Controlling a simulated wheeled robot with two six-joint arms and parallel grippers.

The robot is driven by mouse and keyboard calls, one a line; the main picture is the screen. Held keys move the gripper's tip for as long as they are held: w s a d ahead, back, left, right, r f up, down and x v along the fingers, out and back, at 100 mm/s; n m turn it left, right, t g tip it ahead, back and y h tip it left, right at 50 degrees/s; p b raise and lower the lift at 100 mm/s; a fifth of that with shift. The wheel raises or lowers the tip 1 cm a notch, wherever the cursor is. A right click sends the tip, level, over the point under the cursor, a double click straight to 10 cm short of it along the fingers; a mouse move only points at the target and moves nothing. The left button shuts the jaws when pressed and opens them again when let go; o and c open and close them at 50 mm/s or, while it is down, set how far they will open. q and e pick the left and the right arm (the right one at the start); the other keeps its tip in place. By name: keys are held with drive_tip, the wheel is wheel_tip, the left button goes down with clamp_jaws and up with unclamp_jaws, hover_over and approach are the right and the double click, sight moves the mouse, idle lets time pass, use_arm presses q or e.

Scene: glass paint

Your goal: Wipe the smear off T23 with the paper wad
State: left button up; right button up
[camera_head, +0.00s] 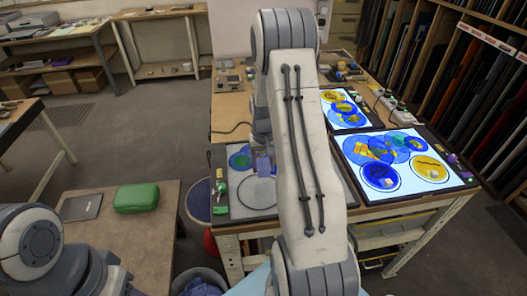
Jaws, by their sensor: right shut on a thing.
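My right arm spans the middle of the view, and its gripper (262,146) points down over the left part of the work table. It is shut on a small pale-blue thing (263,163), which looks like the paper wad. Just left of it a blue-green painted glass disc (239,158) lies on a grey, unlit panel (238,208). A clear ring-shaped disc (257,194) lies on that panel nearer me. I cannot read any label, so I cannot tell which piece is T23, and no smear is clear. My left arm shows at bottom left, its gripper out of view.
A lit panel (345,181) with blue and yellow discs lies right of my arm, a smaller lit one (327,95) behind it. A green case (136,198) lies on the left table. A bin (201,282) with blue crumpled stuff stands below. A rack stands at right.

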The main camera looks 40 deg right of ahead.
drive_tip(key=shift+r+p, duration=1.35)
drive_tip(key=shift+r, duration=0.7)
